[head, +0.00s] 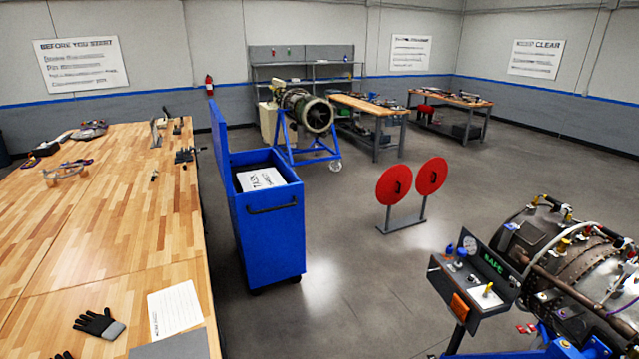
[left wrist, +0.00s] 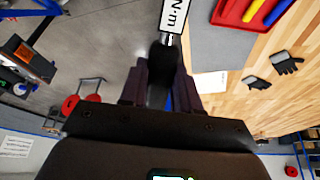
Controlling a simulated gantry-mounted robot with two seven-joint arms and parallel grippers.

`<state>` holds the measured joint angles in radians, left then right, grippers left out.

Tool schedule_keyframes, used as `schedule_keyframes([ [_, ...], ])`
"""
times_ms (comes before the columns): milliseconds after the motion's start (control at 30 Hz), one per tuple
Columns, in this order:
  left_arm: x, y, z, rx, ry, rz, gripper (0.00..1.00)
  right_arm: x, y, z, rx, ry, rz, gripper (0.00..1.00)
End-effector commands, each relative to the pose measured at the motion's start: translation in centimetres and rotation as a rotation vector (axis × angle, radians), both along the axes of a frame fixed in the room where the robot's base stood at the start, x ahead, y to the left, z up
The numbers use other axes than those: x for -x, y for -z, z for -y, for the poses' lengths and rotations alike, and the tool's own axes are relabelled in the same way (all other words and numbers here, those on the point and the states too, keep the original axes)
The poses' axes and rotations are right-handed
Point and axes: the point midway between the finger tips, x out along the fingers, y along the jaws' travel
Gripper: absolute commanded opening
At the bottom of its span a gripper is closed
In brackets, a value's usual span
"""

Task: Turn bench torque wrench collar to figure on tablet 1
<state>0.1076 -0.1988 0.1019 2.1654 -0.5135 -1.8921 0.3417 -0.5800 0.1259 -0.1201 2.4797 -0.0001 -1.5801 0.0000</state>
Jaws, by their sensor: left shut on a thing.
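In the left wrist view my left gripper (left wrist: 161,84) is shut on a dark, roughly cylindrical piece (left wrist: 165,58), which looks like the torque wrench's collar or grip. A white plate marked "N·m" (left wrist: 174,14) sits just beyond it, at the top edge. The figure that the collar is set to cannot be read. The rest of the wrench is out of frame or hidden. Neither gripper shows in the head view, and my right gripper is in no view. I cannot make out tablet 1 with certainty in either view.
The wooden bench (head: 110,220) carries a glove (head: 99,323) and a printed sheet (head: 175,308). A red tray (left wrist: 232,12) with coloured handles shows in the wrist view. A blue cart (head: 268,235) stands beside the bench. Open floor lies between.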

Motion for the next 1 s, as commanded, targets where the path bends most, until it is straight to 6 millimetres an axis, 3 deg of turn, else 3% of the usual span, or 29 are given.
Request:
schedule_keyframes([
  [100,0.2,0.8,-0.1,-0.013,0.011,-0.013,0.00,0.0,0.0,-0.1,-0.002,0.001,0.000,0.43],
  [433,0.1,6.2,-0.1,-0.011,0.007,-0.009,0.00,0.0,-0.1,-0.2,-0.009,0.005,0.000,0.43],
  [767,0.1,6.4,0.2,-0.006,0.009,-0.006,0.00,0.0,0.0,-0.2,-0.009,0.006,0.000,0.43],
  [1000,-0.1,5.9,2.1,-0.005,0.046,-0.004,0.00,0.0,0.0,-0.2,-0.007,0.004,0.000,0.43],
])
